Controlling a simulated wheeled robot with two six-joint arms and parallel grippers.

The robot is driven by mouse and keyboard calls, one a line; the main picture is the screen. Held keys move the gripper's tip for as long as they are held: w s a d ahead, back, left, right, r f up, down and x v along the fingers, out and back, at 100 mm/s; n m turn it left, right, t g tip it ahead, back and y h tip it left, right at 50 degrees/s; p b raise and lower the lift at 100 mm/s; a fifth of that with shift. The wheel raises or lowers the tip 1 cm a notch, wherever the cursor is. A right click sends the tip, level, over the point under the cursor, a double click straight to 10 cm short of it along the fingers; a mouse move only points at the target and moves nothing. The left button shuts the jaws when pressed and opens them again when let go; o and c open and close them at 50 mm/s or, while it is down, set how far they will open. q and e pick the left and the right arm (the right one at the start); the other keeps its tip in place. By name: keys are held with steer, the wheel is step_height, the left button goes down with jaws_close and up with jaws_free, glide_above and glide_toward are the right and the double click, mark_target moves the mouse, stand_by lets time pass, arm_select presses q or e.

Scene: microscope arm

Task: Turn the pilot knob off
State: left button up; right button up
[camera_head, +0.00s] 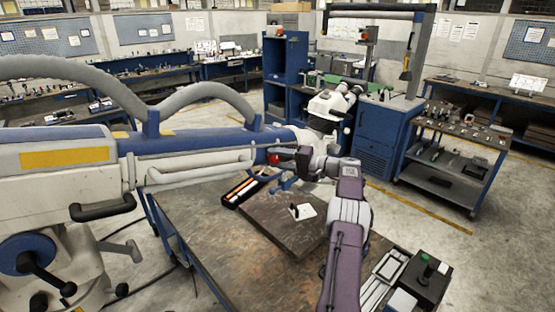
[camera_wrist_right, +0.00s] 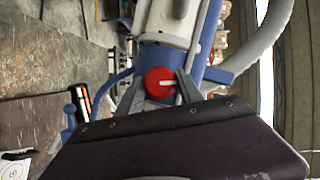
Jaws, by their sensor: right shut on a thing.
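The pilot knob (camera_wrist_right: 158,82) is a round red knob with a white pointer mark, on the side of the microscope's blue and white arm. In the wrist view its pointer lies roughly horizontal. In the head view the knob (camera_head: 273,158) shows as a small red spot near the arm's end. My right gripper (camera_head: 283,160) reaches it from the right, fingers pointing left. In the wrist view the grey fingers of my right gripper (camera_wrist_right: 160,90) stand on either side of the knob, shut on it. My left gripper is not in view.
The microscope arm (camera_head: 200,143) spans from the left above a worktable (camera_head: 220,245). On the table are a dark plate (camera_head: 285,225) with a white card (camera_head: 303,212), and an open tray (camera_head: 240,192). A black control box (camera_head: 425,280) stands at the lower right.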

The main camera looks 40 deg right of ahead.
steer(key=o, duration=1.4)
steer(key=shift+f, duration=0.15)
steer(key=shift+w, duration=0.1)
steer(key=b+v, duration=0.3)
steer(key=v, duration=0.6)
